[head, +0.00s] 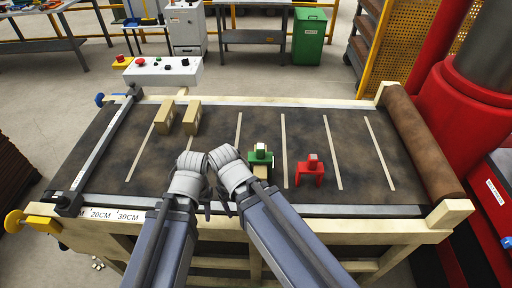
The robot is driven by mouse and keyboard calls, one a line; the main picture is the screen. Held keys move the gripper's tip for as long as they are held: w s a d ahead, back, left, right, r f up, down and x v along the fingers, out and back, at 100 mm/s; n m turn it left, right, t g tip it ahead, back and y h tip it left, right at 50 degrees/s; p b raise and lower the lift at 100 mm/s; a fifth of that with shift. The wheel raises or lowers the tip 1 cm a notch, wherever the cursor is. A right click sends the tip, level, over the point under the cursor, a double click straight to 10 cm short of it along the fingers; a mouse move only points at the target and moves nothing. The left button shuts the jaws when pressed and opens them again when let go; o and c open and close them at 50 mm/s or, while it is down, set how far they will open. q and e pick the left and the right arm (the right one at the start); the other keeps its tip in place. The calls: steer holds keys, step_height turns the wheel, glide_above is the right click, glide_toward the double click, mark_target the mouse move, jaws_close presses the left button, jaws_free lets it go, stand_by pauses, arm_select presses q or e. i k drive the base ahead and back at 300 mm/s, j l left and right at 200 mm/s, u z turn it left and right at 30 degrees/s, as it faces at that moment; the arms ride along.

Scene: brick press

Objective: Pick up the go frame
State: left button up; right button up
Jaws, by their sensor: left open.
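The go frame looks to be the small green frame (260,156), standing on the table near its front middle, with a light block (261,171) showing at its front. A similar red frame (309,169) stands just to its right. My left gripper (206,208) is open at the table's front edge, left of the green frame; its dark fingers show only in part. My right arm's pale wrist (229,170) is just left of the green frame, close beside the left wrist. The right gripper's fingers are mostly hidden, and I cannot tell their state. Neither gripper visibly touches the green frame.
Two tan bricks (178,117) stand at the back left of the dark table (345,140), which has pale cross strips. A grey bar (101,146) crosses its left end; a brown roller (424,145) lies at the right. The surface right of the red frame is clear.

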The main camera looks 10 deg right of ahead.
mark_target(260, 156)
steer(key=k+j, duration=0.2)
steer(key=k, duration=0.25)
steer(key=k+j+z, duration=0.1)
steer(key=k+z, duration=0.25)
steer(key=i+z, duration=0.1)
steer(key=z, duration=1.15)
